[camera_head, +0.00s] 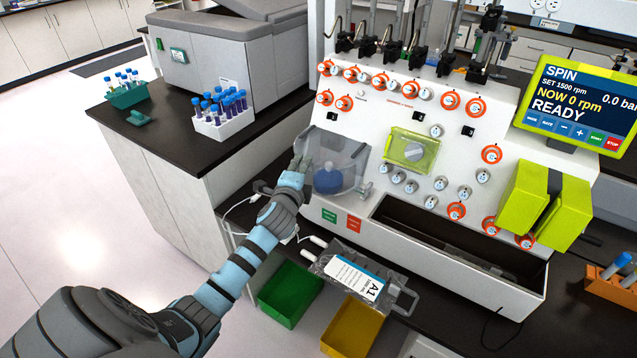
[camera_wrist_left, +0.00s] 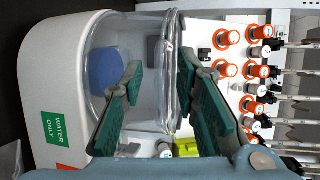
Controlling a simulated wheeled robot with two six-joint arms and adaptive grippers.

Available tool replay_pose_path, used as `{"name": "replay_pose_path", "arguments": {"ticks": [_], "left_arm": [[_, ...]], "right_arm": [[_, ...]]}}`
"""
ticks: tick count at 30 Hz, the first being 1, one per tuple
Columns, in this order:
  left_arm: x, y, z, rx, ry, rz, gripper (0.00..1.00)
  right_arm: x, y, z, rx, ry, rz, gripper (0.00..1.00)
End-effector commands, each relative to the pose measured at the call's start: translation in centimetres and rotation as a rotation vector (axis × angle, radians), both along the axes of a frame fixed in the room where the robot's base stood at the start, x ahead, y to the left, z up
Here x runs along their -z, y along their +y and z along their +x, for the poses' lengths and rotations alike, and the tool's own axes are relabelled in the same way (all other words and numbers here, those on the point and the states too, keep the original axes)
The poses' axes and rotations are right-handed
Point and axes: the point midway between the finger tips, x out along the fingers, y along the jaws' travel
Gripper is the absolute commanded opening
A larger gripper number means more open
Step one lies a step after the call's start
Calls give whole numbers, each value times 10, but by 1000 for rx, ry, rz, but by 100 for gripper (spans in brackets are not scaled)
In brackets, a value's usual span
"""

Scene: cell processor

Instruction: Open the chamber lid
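The chamber (camera_head: 328,182) is at the left front of the white machine, with a round blue part inside it. My left gripper (camera_head: 304,168) is at the lid's left side. In the wrist view its teal-padded fingers (camera_wrist_left: 168,108) are spread, with the lid's rim between them. I cannot tell whether either finger touches it. My right gripper is not in view.
A yellow-green clamp block (camera_head: 545,205) and a screen (camera_head: 578,105) are at the right of the machine. A labelled bag (camera_head: 357,277) lies below the chamber, above green (camera_head: 290,295) and yellow (camera_head: 352,328) bins. Blue-capped tubes in a white rack (camera_head: 222,127) stand on the left counter.

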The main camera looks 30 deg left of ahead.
Motion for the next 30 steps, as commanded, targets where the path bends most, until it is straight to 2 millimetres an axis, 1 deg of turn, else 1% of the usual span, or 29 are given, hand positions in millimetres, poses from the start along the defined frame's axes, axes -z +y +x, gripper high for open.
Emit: {"name": "replay_pose_path", "arguments": {"ticks": [1,5,18,22,30], "left_arm": [[2,4,-10,-3,1,5,28],[-3,-2,-25,-6,0,1,28],[-16,-30,-83,-4,0,1,28],[-18,-34,-92,-4,-2,-1,28],[-18,-34,-93,-5,-1,1,28]], "right_arm": [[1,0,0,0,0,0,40],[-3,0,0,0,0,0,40],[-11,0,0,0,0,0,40],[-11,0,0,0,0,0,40],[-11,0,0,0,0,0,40]]}}
